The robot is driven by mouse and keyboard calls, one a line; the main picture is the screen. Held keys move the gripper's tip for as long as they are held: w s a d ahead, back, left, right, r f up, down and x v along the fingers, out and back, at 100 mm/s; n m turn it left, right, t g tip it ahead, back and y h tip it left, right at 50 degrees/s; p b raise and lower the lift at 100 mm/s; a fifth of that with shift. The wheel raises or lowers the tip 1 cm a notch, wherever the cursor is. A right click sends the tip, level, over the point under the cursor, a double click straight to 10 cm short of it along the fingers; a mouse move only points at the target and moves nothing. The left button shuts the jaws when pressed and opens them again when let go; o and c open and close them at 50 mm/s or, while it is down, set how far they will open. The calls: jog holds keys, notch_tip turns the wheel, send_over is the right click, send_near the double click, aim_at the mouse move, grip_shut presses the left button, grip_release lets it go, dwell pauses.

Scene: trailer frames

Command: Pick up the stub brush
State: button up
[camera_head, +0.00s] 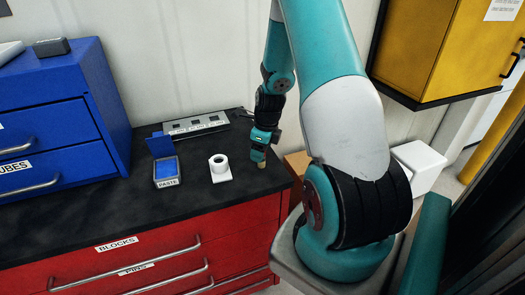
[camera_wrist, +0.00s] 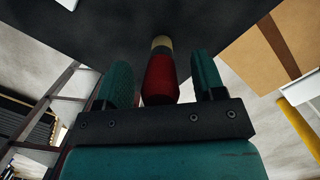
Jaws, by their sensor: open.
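The stub brush (camera_wrist: 160,75) shows in the wrist view as a short red body with a dark band and a cream end. It lies between the two teal fingers of my gripper (camera_wrist: 162,72), with a gap visible on each side. My gripper is open around it. In the head view my gripper (camera_head: 259,151) points down over the right end of the black worktop. Only a small tan end of the brush (camera_head: 261,165) shows below the fingers there; the rest is hidden. I cannot tell whether that end touches the worktop.
A white holder (camera_head: 220,174) with a ring and an open blue box labelled PASTE (camera_head: 166,171) stand left of my gripper. A grey labelled rack (camera_head: 196,124) lies behind. Blue drawers (camera_head: 62,130) stand at left. The worktop's front (camera_head: 80,215) is clear.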

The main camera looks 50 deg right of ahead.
jog(key=shift+f, duration=0.2)
jog(key=c, duration=1)
jog(key=shift+r, duration=0.1)
notch_tip(320, 180, up, 20)
jog(key=shift+f+b, duration=0.1)
jog(key=shift+b, duration=1)
